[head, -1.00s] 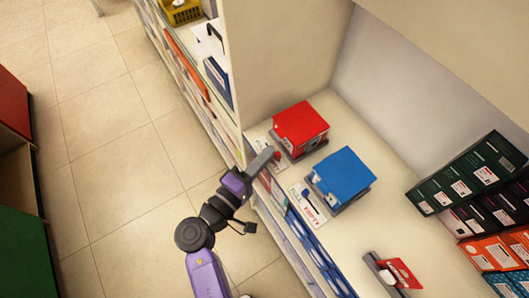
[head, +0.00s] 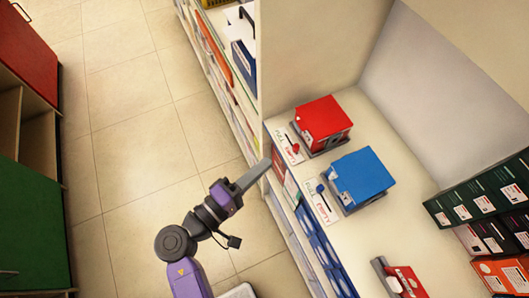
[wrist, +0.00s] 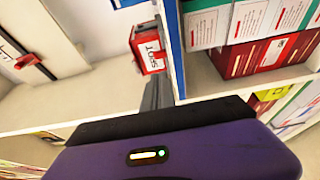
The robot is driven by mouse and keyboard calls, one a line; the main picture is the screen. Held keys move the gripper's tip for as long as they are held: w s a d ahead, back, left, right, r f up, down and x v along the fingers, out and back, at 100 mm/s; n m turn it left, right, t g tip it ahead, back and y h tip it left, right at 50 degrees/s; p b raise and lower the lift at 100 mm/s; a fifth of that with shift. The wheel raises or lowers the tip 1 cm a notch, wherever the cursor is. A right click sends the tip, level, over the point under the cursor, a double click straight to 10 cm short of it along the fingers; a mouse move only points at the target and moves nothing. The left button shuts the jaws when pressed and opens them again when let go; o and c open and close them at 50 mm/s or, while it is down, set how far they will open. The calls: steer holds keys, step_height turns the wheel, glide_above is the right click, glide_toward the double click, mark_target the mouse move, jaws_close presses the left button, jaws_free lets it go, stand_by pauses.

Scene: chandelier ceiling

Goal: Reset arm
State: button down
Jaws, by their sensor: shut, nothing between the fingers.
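My gripper (head: 252,177) is at the end of my purple and black arm in the head view. Its grey fingers are together and hold nothing. They point up and right at the front edge of the white shelf (head: 392,234), to the left of the boxes there. In the wrist view the shut fingers (wrist: 156,95) stick up past the dark edge of the gripper body. I cannot tell whether the fingertips touch the shelf edge.
A red box (head: 322,122) and a blue box (head: 360,177) with levers and labels stand on the shelf. Dark and orange cartons (head: 485,195) are stacked at the right. A green and red cabinet (head: 28,215) is at the left. Tiled floor (head: 125,150) between is clear.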

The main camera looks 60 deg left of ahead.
stand_by(0.3)
steer(key=s+a+f+g+y, duration=0.3)
steer(key=a+g+y, duration=0.1)
steer(key=g, duration=0.1)
steer(key=w+d+f+m+g+y, duration=0.1)
steer(key=d+f+m+g, duration=0.15)
steer(key=d, duration=0.85)
steer(key=d+r+m+t+h, duration=0.15)
steer(key=d+r+m, duration=0.3)
steer(key=d, duration=0.45)
steer(key=d+r+m+t+h, duration=0.15)
steer(key=d+r+m, duration=0.3)
steer(key=d, duration=0.55)
steer(key=d+r+m+t+h, duration=0.1)
steer(key=d+r+m+t, duration=0.3)
steer(key=d, duration=0.5)
steer(key=s+d+m+g+h, duration=0.2)
steer(key=s+d+m+h, duration=0.4)
steer(key=d, duration=0.4)
steer(key=shift+d+r+h, duration=0.3)
steer(key=shift+d+r, duration=0.05)
steer(key=shift+d, duration=0.05)
